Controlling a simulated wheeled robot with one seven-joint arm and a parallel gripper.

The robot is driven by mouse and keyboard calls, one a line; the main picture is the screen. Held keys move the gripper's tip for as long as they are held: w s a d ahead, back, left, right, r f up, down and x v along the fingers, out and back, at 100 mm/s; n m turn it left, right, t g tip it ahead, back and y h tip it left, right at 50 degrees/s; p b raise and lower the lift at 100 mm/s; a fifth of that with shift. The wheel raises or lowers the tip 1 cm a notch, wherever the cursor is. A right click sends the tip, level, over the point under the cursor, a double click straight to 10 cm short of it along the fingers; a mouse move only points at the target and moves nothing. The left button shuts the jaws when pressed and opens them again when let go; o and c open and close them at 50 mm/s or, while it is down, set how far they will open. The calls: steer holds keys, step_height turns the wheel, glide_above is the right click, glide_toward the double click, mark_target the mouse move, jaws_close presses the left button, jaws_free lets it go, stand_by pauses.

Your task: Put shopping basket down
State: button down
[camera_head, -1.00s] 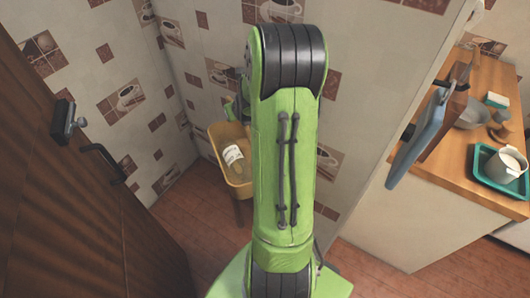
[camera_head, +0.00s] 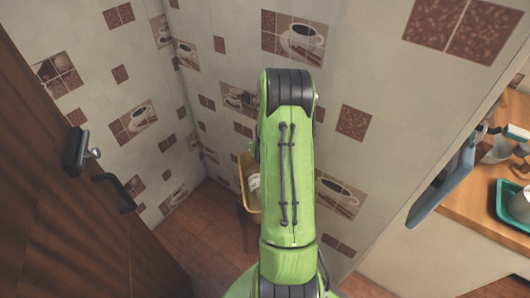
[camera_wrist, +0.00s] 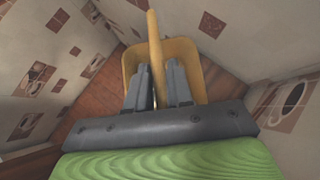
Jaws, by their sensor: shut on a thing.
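The yellow shopping basket (camera_head: 244,178) is in the far corner in the head view, half hidden behind my green arm. An item with a white label (camera_head: 254,186) lies in it. In the wrist view the basket (camera_wrist: 190,52) is straight ahead, with its upright handle (camera_wrist: 154,45) running between the two grey fingers of my gripper (camera_wrist: 158,72). My gripper is shut on the handle. In the head view my gripper is hidden behind the arm.
Tiled walls meet close behind the basket. A dark wooden door (camera_head: 60,200) with a handle stands at left. At right is a wooden counter (camera_head: 480,215) with a teal tray (camera_head: 503,208) and a blue board (camera_head: 440,190) hanging at its end. Some red-brown floor (camera_head: 210,225) is clear.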

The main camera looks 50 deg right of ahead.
step_height(320, 180, down, 2)
steer(key=c, duration=1)
jaws_free()
steer(key=p+v, duration=0.4)
steer(key=v, duration=0.1)
steer(key=shift+r, duration=0.3)
steer(key=shift+s+a+r+p, duration=0.15)
steer(key=shift+a+r+p, duration=0.15)
steer(key=shift+p, duration=0.65)
steer(key=a+r+n+y+p, duration=0.1)
steer(key=a+r+n+y, duration=0.3)
steer(key=a+r+n, duration=1.55)
steer(key=s+a+r+n+y, duration=0.1)
steer(key=s+a+r+n, duration=0.2)
steer(key=n, duration=0.5)
steer(key=s+a+r+n, duration=0.3)
steer(key=s+a+n, duration=0.2)
steer(key=s+n, duration=0.2)
steer(key=s+a+r+n+g+y, duration=0.1)
steer(key=s+a+r+n, duration=0.2)
steer(key=n, duration=0.6)
steer(key=shift+s+a+r+n+y, duration=0.15)
steer(key=shift+s+a+n+y, duration=0.15)
steer(key=shift+s+a, duration=0.9)
